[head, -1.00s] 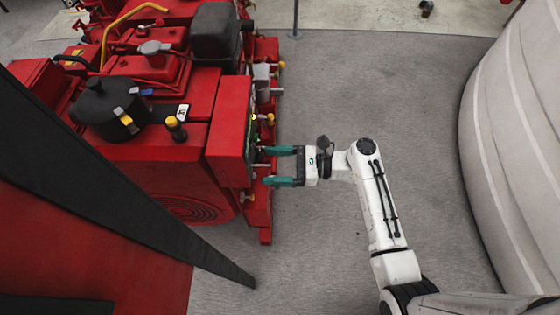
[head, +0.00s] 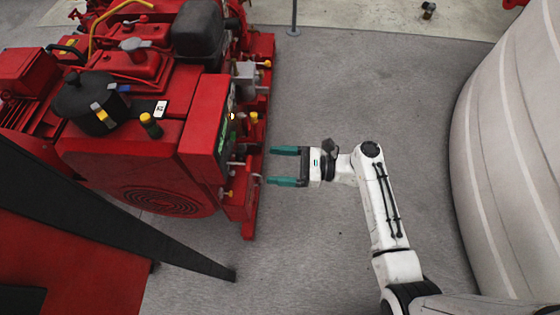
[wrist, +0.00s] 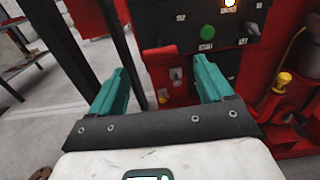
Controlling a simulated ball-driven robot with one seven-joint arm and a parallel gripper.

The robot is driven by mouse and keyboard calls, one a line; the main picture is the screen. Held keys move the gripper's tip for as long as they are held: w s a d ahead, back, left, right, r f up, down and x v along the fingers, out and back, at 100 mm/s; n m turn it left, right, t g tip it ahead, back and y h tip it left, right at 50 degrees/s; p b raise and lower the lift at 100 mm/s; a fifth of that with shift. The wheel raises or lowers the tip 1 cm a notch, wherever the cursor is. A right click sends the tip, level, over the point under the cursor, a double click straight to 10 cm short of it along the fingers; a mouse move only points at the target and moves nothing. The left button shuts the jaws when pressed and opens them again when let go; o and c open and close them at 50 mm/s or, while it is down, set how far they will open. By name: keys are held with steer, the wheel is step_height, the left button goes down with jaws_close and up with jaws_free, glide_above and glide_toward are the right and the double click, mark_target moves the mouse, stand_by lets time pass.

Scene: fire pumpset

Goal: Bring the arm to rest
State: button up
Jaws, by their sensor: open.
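My gripper (head: 270,166) has two teal fingers, spread apart with nothing between them. In the head view it points left toward the red pumpset (head: 130,160), with a small gap of floor between the fingertips and the machine. My white arm stretches from the lower right, bent at the elbow. In the wrist view my gripper (wrist: 160,85) faces a dark control panel (wrist: 210,35) with a green button (wrist: 208,32) and a lit lamp.
A large pale ribbed tank (head: 510,150) stands close on the right. A dark sloping beam (head: 130,220) crosses the lower left. A thin post (head: 293,18) stands at the back.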

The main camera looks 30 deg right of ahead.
steer(key=shift+s, duration=0.1)
steer(key=s+a+n+g+h+p, duration=0.2)
steer(key=s+n+g+h+p, duration=0.45)
steer(key=s+n, duration=0.65)
steer(key=s+d+r+n+g+h+p, duration=0.3)
steer(key=s+d+r+n+h+p, duration=0.1)
steer(key=s+d+r+n+h, duration=0.4)
step_height(320, 180, up, 3)
steer(key=s+d+n, duration=0.1)
steer(key=d+n, duration=0.1)
steer(key=n, duration=0.1)
steer(key=shift+s+f+n, duration=0.2)
steer(key=shift+s+n, duration=0.2)
